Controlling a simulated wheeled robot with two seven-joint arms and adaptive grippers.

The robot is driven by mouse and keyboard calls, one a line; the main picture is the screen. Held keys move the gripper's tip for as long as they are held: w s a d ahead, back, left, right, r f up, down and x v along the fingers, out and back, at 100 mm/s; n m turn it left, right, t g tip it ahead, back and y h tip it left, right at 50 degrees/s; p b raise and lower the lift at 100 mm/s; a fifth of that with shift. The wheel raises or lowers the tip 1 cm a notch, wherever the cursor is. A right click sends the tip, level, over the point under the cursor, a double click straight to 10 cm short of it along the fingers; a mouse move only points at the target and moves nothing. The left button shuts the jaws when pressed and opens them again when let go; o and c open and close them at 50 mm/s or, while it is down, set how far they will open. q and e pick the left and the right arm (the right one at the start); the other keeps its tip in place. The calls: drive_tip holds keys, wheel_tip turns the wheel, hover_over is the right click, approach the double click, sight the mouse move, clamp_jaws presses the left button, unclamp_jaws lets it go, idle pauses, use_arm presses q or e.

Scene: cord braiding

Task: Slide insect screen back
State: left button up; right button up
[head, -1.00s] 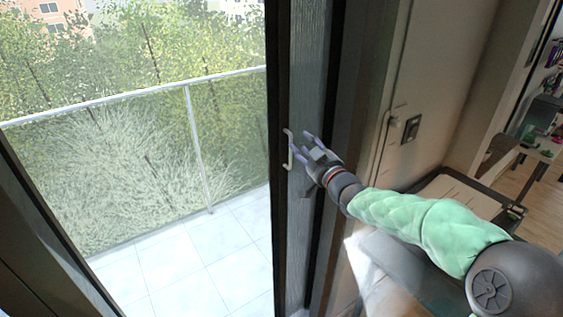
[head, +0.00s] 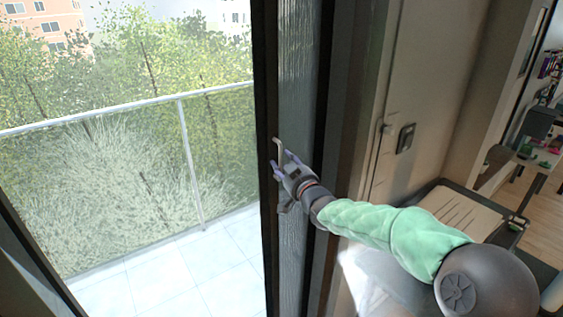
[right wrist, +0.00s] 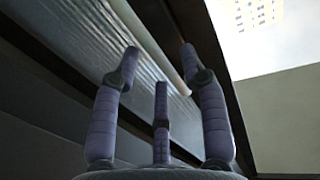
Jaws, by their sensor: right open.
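The insect screen (head: 304,75) is a grey, fine-textured panel in a dark frame, standing at the right side of the balcony opening. A pale bar handle (head: 277,152) is fixed upright on its dark edge. My right gripper (head: 284,166) is open at this handle, its fingers beside the lower part of the bar; contact is hard to tell. In the right wrist view my right gripper's spread fingers (right wrist: 160,75) point up toward the handle (right wrist: 180,75), which shows between the upper fingertips. The screen (right wrist: 90,50) fills the left there. My left gripper is not seen.
A balcony with pale tiles (head: 165,285) and a glass railing (head: 100,195) lies beyond the opening. A wall with a dark switch plate (head: 405,138) and a dark-rimmed tray-like surface (head: 462,205) are at the right, near my right arm.

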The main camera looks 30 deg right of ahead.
drive_tip(key=shift+w+d, duration=0.15)
drive_tip(key=shift+w, duration=1.05)
clamp_jaws()
